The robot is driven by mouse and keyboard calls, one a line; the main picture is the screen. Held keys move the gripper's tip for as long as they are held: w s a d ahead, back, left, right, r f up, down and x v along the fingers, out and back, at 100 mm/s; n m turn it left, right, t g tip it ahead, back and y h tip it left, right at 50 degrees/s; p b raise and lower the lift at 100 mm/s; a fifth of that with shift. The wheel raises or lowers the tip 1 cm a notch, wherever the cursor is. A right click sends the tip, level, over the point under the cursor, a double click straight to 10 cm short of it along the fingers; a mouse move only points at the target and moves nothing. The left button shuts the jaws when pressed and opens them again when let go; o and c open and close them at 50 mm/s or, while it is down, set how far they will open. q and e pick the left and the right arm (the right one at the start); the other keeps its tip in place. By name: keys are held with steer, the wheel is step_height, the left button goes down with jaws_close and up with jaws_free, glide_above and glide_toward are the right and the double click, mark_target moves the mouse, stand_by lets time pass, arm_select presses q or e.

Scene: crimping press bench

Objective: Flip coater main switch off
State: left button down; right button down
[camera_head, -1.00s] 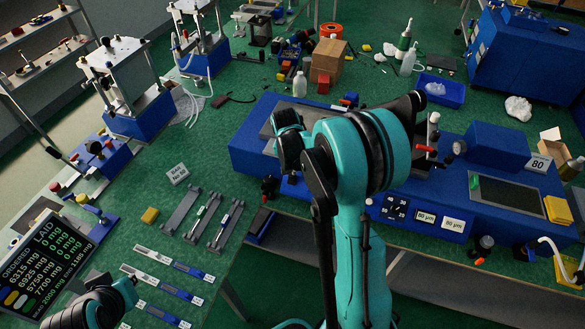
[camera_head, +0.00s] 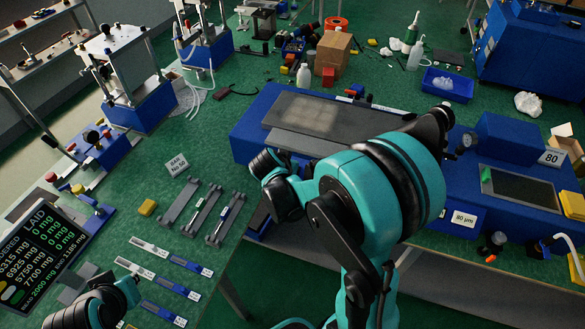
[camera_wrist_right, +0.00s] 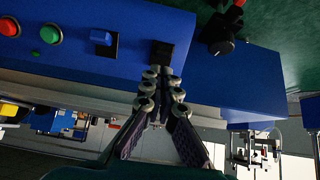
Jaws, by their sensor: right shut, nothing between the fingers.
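The coater (camera_head: 243,137) is the long blue machine across the middle of the head view, with a grey plate on top. In the right wrist view its blue front (camera_wrist_right: 110,20) fills the upper part. A black square switch (camera_wrist_right: 163,48) sits there, right of a blue switch (camera_wrist_right: 101,37), a green button (camera_wrist_right: 51,33) and a red button (camera_wrist_right: 9,27). My right gripper (camera_wrist_right: 162,76) is shut and empty, its tips right at the black switch; I cannot tell whether they touch. In the head view my right arm hides its gripper and part of the coater front. My left gripper is out of view.
A black knob (camera_wrist_right: 220,46) sticks out beside the switch. A black screen (camera_head: 518,188) and an "80" sign (camera_head: 551,158) are at the coater's right.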

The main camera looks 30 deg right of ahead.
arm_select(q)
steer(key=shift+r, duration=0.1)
arm_select(e)
steer(key=shift+s+a+r, duration=0.1)
steer(key=shift+s+a, duration=0.45)
steer(key=shift+a, duration=0.05)
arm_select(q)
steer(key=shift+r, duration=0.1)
arm_select(e)
steer(key=shift+r, duration=0.1)
